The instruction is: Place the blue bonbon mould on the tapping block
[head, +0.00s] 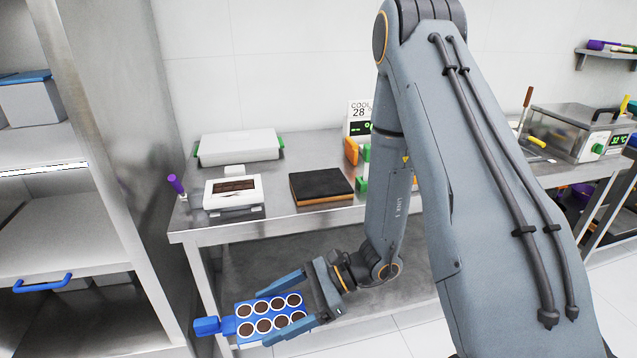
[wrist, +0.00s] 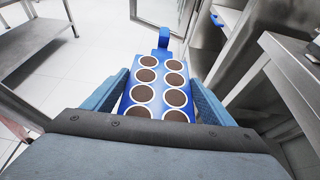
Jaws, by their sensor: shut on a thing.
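The blue bonbon mould (head: 262,318) has round cavities filled with brown chocolate and a blue handle at its left end. My gripper (head: 281,308) is shut on the mould's two long sides and holds it roughly level in front of the steel table, lower than its top. The mould (wrist: 158,90) also shows between the fingers of my gripper (wrist: 160,98) in the wrist view, its handle pointing away. The tapping block, a dark-topped slab on a wooden base (head: 321,187), lies on the steel table with its top bare.
The steel table (head: 290,222) also bears a white tray with green handles (head: 240,147), a framed chocolate bar mould (head: 233,192) and a purple-handled tool (head: 176,185). A steel shelf rack (head: 120,130) stands close on the left. A temperature sign (head: 359,112) stands behind the block.

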